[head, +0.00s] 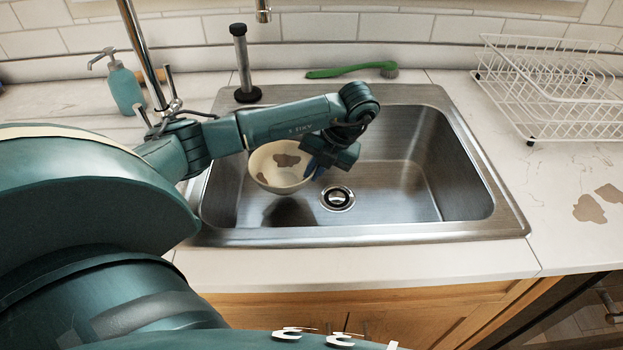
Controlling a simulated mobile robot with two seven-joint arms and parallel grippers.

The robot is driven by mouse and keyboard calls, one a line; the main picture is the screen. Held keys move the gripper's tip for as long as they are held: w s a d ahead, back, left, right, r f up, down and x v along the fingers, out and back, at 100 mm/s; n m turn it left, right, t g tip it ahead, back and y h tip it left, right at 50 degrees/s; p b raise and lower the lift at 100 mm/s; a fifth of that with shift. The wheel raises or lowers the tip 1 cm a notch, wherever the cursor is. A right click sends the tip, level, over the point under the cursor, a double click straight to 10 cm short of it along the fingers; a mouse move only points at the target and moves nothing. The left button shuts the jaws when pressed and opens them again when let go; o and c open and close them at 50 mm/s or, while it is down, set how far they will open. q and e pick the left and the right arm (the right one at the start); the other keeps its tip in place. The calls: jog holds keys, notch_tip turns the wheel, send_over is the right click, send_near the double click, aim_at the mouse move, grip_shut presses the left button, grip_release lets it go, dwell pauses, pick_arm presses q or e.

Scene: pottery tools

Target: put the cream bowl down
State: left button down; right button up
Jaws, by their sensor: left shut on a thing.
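The cream bowl (272,181) has brown patches inside. It is upright, over the left part of the steel sink (400,188), with a dark shadow on the basin floor below it. My left gripper (316,170) is shut on the bowl's right rim. Its fingers are partly hidden by the wrist and the bowl. My right gripper is not in view.
The drain (337,198) lies right of the bowl. A white dish rack (560,90) stands on the right counter near brown stains (589,209). Behind the sink are a green brush (350,71) and a dark-ended grey cylinder (242,62). A teal soap bottle (126,90) stands left.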

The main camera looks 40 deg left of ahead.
pick_arm(q)
jog(key=shift+f, duration=1.9)
jog(key=shift+f, duration=0.1)
jog(key=c, duration=1.6)
grip_release()
